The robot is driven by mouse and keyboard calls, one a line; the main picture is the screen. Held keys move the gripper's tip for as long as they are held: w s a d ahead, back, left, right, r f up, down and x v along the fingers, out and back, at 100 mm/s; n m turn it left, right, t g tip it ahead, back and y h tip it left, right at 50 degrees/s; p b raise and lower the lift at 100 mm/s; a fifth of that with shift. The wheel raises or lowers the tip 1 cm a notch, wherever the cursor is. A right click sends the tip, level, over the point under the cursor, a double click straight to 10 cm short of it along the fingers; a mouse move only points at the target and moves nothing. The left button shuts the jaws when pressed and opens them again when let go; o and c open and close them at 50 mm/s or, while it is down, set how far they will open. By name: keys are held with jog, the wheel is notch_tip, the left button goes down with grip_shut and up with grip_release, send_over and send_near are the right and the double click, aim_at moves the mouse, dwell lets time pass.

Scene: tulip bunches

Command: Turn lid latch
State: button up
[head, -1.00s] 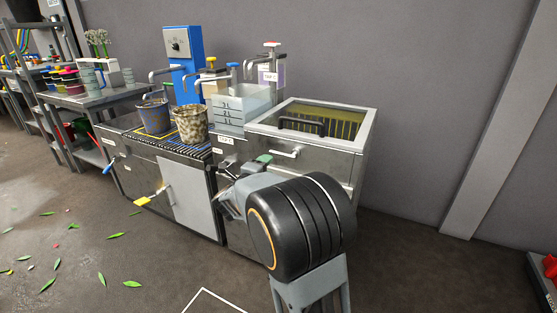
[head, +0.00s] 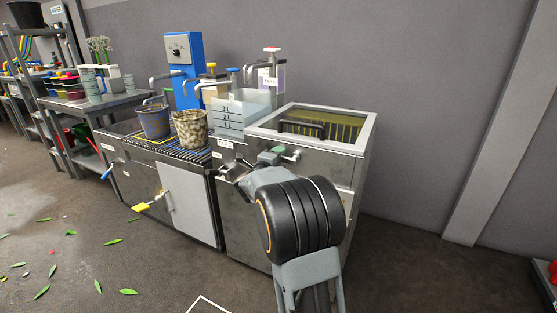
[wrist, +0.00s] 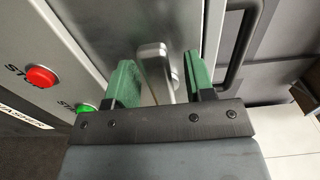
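The lid latch (wrist: 152,56) is a silver lever on the grey front of the washer cabinet. In the wrist view it stands between my gripper's two green fingers, with a gap on each side. My gripper (wrist: 158,74) is open and holds nothing. In the head view my gripper (head: 272,154) is at the cabinet's upper front, just below the lid. The latch (head: 293,154) shows only partly there, beside the green fingertips. The lid (head: 318,122), with a yellowish window and dark handle, is closed.
A red stop button (wrist: 40,77) and a green button (wrist: 86,109) sit left of the fingers. The dark lid handle (wrist: 240,55) is to their right. Two buckets (head: 190,129) stand on the counter left of the washer. Open floor lies in front.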

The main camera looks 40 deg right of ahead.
grip_shut()
dwell(0.5)
